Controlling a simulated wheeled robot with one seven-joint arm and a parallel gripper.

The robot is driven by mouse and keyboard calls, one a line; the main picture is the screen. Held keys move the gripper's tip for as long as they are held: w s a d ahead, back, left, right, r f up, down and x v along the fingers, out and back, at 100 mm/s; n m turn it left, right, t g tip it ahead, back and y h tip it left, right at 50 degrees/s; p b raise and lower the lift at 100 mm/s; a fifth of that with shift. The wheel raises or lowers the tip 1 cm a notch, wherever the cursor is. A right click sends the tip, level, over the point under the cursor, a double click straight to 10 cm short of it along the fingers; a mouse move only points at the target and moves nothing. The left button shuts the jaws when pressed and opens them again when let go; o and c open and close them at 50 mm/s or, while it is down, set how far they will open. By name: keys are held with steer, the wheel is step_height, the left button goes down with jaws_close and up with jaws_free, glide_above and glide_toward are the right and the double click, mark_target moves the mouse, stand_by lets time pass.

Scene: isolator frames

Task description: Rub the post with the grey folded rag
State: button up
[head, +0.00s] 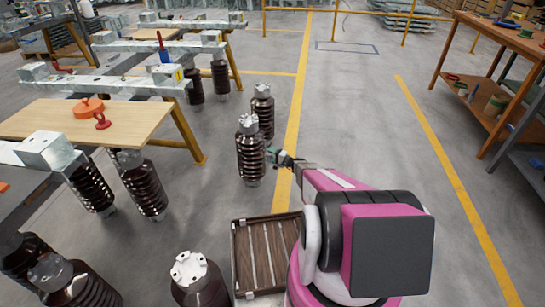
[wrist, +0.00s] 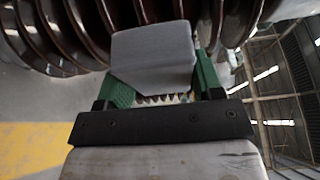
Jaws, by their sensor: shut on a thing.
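The post, a dark brown ribbed insulator with a grey metal cap, stands upright on the floor in the head view (head: 250,158). Its ribs fill the top of the wrist view (wrist: 85,25). My gripper (head: 274,156) is at the right side of the post, around mid-height. In the wrist view its green fingers (wrist: 160,85) are shut on the grey folded rag (wrist: 152,52), a pale block. The rag's far end is right at the ribs and looks to be against them; the exact contact is hidden. I cannot make out the rag in the head view.
Another ribbed post (head: 262,108) stands just behind. A slatted wooden crate (head: 240,262) is on the floor in front, beside another insulator (head: 200,280). A workbench with a wooden board (head: 70,125) is at left.

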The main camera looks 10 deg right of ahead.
steer(key=shift+w+a, duration=0.3)
steer(key=shift+a, duration=0.55)
stand_by(0.6)
steer(key=shift+w, duration=0.1)
steer(key=w+d, duration=0.2)
steer(key=w, duration=0.5)
steer(key=shift+d, duration=0.15)
stand_by(0.5)
steer(key=shift+s+a, duration=0.25)
steer(key=shift+s, duration=0.7)
steer(key=shift+s+a, duration=0.25)
steer(key=shift+s, duration=0.65)
steer(key=shift+s+a, duration=0.35)
steer(key=shift+s, duration=0.55)
steer(key=shift+s+a, duration=0.35)
steer(key=shift+s, duration=0.5)
